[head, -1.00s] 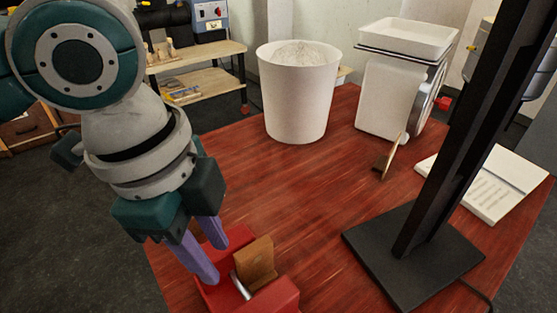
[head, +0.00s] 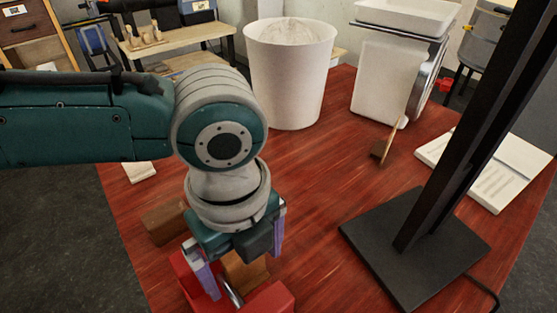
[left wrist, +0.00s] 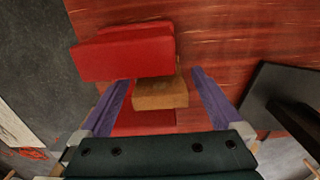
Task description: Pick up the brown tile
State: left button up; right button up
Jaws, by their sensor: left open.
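The brown tile (head: 246,270) stands in a red vise-like holder (head: 268,300) with a metal rod near the front edge of the red table. The left wrist view also shows the tile (left wrist: 160,94) against the red holder (left wrist: 125,52). My left gripper (head: 245,274) is open above the holder, with its purple fingers on either side of the tile. The gripper body hides part of the tile in the head view. My right gripper is not in view.
A brown block (head: 165,221) lies left of the holder. A black stand (head: 410,245) rises to the right. Mid-table is clear.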

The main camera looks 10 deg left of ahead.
pick_arm(q)
jog(key=shift+f, duration=0.4)
jog(key=shift+c, duration=0.2)
jog(key=c, duration=1.4)
jog(key=shift+r, duration=0.1)
jog(key=shift+c, duration=0.2)
